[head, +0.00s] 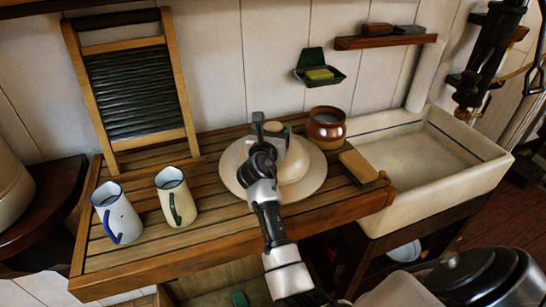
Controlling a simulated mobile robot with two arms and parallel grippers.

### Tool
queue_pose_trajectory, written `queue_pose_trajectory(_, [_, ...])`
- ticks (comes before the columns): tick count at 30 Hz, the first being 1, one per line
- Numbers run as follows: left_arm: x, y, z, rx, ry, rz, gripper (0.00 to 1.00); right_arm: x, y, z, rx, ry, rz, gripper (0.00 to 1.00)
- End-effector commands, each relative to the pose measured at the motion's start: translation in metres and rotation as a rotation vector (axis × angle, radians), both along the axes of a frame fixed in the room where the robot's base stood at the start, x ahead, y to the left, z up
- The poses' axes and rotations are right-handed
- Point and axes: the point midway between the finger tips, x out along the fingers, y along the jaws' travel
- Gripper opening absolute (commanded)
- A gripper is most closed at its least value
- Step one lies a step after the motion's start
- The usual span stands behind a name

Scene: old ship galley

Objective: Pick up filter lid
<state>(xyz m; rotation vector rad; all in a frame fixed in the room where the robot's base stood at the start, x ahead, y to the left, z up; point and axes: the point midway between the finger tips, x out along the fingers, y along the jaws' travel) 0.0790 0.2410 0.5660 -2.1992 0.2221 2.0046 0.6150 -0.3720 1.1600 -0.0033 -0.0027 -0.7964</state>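A pale, wide-brimmed domed piece, which looks like the filter lid (302,185), lies on the slatted wooden drainboard (215,222). A tan knob-like part shows at its top, partly hidden by my gripper. My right gripper (271,128) is over the top of the lid, with its arm coming up from the bottom of the picture. One dark finger shows left of the knob. My wrist hides much of the lid's middle, so I cannot tell whether the fingers touch or grip the knob. My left gripper is not in view.
A brown jar (326,130) stands close behind the lid's right side, and a wooden brush-like block (358,167) lies right of it. Two enamel jugs (116,214) (175,196) stand left. A washboard (135,95) leans behind. A white sink (425,165) is at right.

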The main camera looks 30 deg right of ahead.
Motion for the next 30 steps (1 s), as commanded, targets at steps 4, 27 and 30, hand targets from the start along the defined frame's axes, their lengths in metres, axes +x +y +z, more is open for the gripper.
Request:
queue_pose_trajectory(4, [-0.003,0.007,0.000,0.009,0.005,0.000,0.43,0.000,0.000,0.000,-0.001,-0.001,0.000,0.58])
queue_pose_trajectory(27, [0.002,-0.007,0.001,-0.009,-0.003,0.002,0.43,0.000,0.000,0.005,-0.004,-0.006,0.000,0.00])
queue_pose_trajectory(30, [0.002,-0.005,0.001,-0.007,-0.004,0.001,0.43,0.000,0.000,0.010,-0.004,-0.008,0.000,0.00])
